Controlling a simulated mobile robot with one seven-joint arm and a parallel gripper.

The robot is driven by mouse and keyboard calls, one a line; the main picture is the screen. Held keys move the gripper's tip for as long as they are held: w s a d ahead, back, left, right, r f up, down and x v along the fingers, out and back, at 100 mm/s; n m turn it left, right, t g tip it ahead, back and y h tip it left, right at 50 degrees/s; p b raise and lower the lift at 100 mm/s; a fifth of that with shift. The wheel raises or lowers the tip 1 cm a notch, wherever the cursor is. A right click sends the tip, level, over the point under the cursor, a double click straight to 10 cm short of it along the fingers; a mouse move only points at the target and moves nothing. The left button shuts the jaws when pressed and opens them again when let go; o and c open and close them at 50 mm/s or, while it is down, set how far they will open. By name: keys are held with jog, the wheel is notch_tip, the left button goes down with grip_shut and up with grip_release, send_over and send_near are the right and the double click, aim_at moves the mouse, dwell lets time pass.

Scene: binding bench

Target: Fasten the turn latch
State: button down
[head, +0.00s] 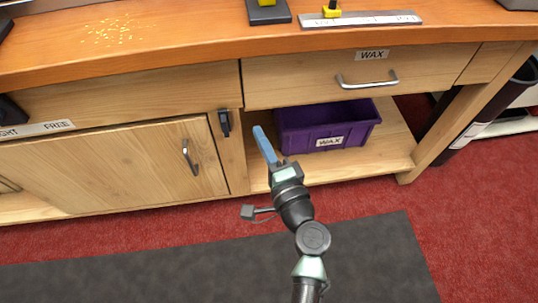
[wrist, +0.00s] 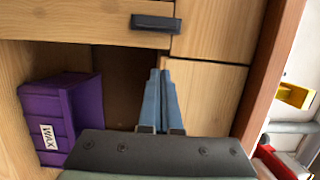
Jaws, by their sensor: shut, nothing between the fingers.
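The turn latch (head: 224,122) is a small black piece on the wooden post just right of the cabinet door (head: 120,165). It stands upright and does not visibly cross the door's edge. The door looks shut, with a metal handle (head: 190,157) near its right side. My gripper (head: 259,130) is to the right of the latch, in front of the open shelf bay, apart from the latch. Its blue fingers are together and empty. In the wrist view, which is turned sideways, the latch (wrist: 155,23) lies beyond the fingertips (wrist: 162,72), near the top edge.
A purple box (head: 325,125) labelled WAX stands on the shelf right of my gripper. Above it is a drawer (head: 430,75) with a metal handle (head: 367,80). The bench top (head: 190,35) overhangs. A dark mat (head: 150,270) lies on the red floor.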

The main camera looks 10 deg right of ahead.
aim_at(225, 124)
jog(key=a, duration=0.1)
jog(key=w+a, duration=0.2)
jog(key=shift+w+a, duration=0.25)
jog(key=shift+a, duration=0.55)
jog(key=shift+r, duration=0.1)
jog(key=shift+a+n, duration=0.1)
jog(key=shift+n, duration=0.3)
